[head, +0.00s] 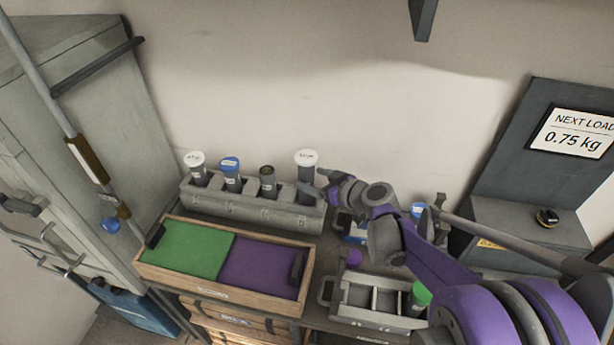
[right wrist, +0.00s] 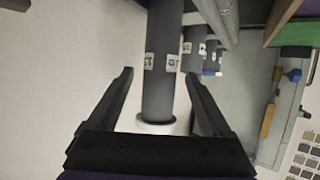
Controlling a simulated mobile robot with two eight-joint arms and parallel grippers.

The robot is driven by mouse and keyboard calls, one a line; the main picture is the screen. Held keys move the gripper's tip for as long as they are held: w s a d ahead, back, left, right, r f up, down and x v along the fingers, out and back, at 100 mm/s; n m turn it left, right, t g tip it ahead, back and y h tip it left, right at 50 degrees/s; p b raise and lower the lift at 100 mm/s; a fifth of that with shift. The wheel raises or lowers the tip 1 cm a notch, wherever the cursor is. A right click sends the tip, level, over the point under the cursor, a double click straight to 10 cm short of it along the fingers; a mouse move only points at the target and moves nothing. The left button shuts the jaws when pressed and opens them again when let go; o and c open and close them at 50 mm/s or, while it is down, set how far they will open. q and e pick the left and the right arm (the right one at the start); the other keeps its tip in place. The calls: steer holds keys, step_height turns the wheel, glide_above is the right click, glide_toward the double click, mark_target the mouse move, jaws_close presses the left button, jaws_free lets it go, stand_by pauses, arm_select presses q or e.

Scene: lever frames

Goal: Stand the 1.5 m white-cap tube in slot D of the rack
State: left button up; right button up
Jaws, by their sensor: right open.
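A long grey rack (head: 255,207) stands against the wall with several tubes upright in it. A tall white-cap tube (head: 306,176) stands in its right-end slot. A second white-cap tube (head: 197,167) stands at the left end. Cap writing and slot letters are too small to read, so I cannot tell which is the 1.5 m tube. My right gripper (head: 322,188) is at the tall tube's right side. In the right wrist view my open fingers (right wrist: 159,75) lie on either side of a grey tube (right wrist: 162,60), its white cap toward the palm. My left gripper is out of view.
A blue-cap tube (head: 231,173) and a dark tube (head: 267,181) stand between the white-cap ones. In front lies a wooden tray (head: 220,287) with green and purple halves. A grey divided crate (head: 372,318) is at right. A sign (head: 572,132) reads "NEXT LOAD 0.75 kg".

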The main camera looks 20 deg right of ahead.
steer(key=v, duration=0.8)
steer(key=shift+s, duration=0.35)
